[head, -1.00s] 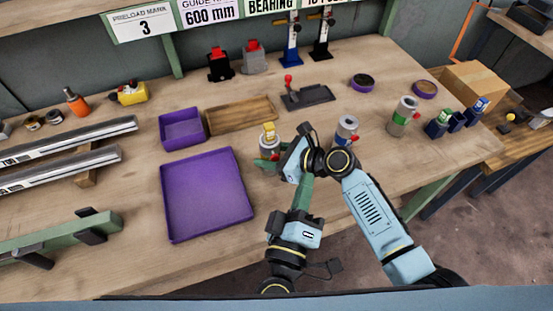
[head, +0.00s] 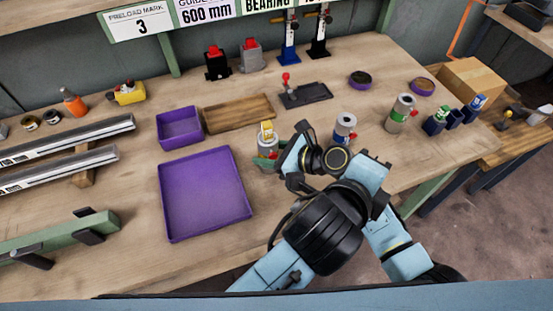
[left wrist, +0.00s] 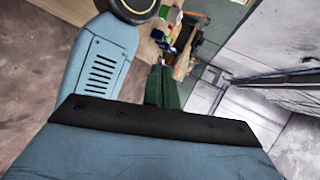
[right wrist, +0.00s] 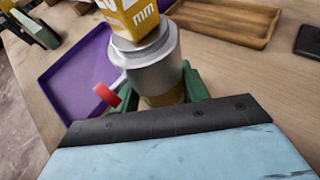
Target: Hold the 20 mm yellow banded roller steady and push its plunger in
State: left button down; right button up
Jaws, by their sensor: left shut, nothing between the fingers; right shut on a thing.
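The yellow banded roller (head: 268,147) stands near the middle of the bench with its yellow top piece up. The right wrist view shows it close (right wrist: 153,68): a grey metal body, a yellow label reading "mm", and a red-tipped rod (right wrist: 107,95) sticking out of its side. My right gripper (head: 268,162) is shut around the lower body; its green fingers also show in the right wrist view (right wrist: 172,90). My left gripper (left wrist: 161,82) is shut and empty in the left wrist view, apart from the roller. Its fingers are hidden in the head view.
A purple tray (head: 205,235) lies left of the roller, with a purple bin (head: 180,143) and wooden tray (head: 238,113) behind. Two similar rollers, blue banded (head: 344,130) and green banded (head: 400,113), stand to the right. My two arms sit close together at the front.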

pick_arm(q)
jog(key=w+a+f+m+t+y, duration=0.1)
jog(key=a+f+m+y, duration=0.2)
jog(key=a+y, duration=0.2)
jog(key=m+t+y, duration=0.1)
jog(key=m+y, duration=0.2)
jog(key=y, duration=0.3)
send_near(272, 155)
jog(key=s+d+r, duration=0.1)
jog(key=s+d, duration=0.1)
jog(key=s, duration=0.1)
jog(key=shift+a+r+m+y, duration=0.3)
jog(key=shift+m+y, duration=0.1)
jog(key=shift+y, duration=0.1)
jog(key=x, duration=1)
